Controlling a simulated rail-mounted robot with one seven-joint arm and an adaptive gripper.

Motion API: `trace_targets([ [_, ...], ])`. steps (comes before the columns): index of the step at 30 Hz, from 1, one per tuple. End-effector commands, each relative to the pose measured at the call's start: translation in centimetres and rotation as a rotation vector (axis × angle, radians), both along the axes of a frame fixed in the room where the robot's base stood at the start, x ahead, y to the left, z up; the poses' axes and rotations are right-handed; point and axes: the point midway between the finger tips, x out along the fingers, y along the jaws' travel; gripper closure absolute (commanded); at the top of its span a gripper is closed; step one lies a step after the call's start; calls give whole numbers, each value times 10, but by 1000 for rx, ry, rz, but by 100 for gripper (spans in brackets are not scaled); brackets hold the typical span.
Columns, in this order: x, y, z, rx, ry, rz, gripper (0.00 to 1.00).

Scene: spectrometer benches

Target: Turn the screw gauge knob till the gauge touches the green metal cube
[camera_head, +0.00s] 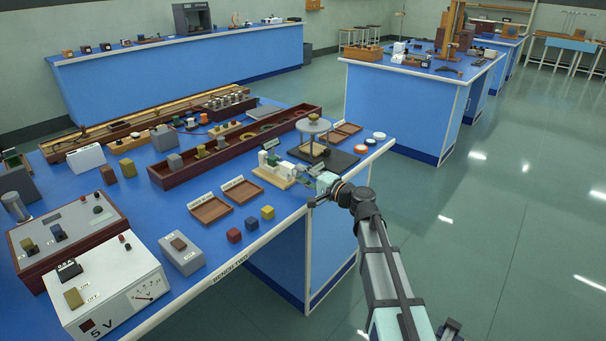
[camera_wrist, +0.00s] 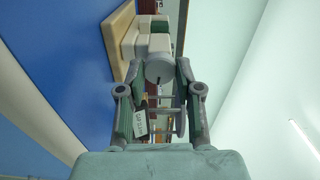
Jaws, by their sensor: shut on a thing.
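The screw gauge (camera_head: 272,168) sits on a pale wooden base at the right edge of the near blue bench. In the wrist view its white body (camera_wrist: 150,45) stands on the wooden base (camera_wrist: 118,42). The round grey knob (camera_wrist: 159,71) faces the wrist camera. My gripper (camera_wrist: 159,74) is shut on the knob, one finger on each side; it also shows in the head view (camera_head: 313,176). A dark green patch (camera_wrist: 160,25) shows beyond the knob, probably the green metal cube, mostly hidden. I cannot tell whether the gauge touches it.
A round-topped stand (camera_head: 314,126) stands close behind the gauge on a dark board. Brown trays (camera_head: 210,208) and small coloured cubes (camera_head: 267,212) lie to the left. A long dark red box (camera_head: 160,178) lies behind. The floor right of the bench is clear.

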Motion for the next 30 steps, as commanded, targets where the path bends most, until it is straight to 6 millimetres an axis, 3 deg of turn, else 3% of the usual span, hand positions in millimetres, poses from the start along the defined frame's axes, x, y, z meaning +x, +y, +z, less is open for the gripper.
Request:
trace_targets([
  [30,1,1,5,583,773,0,100],
])
